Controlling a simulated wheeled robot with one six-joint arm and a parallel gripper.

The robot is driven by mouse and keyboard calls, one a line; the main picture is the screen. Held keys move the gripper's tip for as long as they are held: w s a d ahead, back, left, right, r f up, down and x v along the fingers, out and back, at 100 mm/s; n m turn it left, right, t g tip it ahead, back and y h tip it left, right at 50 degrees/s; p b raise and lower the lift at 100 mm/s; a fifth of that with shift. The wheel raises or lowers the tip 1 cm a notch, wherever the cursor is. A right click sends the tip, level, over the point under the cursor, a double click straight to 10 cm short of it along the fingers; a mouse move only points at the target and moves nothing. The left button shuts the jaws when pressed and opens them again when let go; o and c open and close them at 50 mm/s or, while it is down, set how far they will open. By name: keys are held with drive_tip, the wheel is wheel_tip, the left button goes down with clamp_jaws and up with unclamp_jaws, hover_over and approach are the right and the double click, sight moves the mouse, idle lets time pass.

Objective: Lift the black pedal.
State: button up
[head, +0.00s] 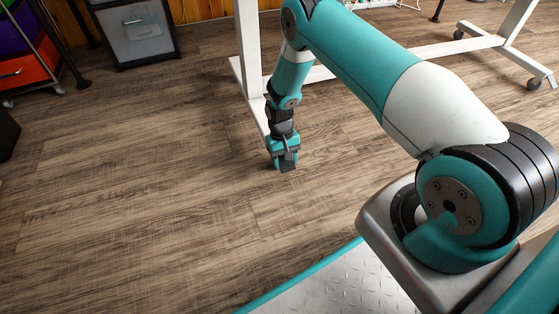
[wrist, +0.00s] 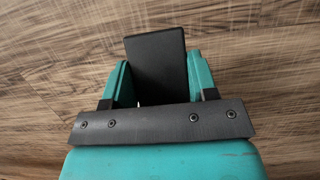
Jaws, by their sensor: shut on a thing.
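The black pedal (wrist: 157,62) is a flat dark block between the two teal fingers of my gripper (wrist: 158,85) in the wrist view. My gripper is shut on it, and its far end sticks out past the fingertips. The pedal's near part is hidden behind the gripper's dark plate. In the head view my gripper (head: 285,160) points down close to the wooden floor, with the dark pedal (head: 287,167) at its tip. I cannot tell whether the pedal touches the floor.
White table legs (head: 248,75) stand just behind the gripper, and a white frame on casters (head: 495,42) is at the back right. A grey drawer unit (head: 135,32) and a rack with an orange bin (head: 28,66) stand at the back left.

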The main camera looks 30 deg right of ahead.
drive_tip(key=o, duration=1.3)
drive_tip(key=p+v, duration=0.8)
drive_tip(key=v, duration=0.9)
drive_tip(key=shift+w+r, duration=0.1)
drive_tip(key=shift+r, duration=0.05)
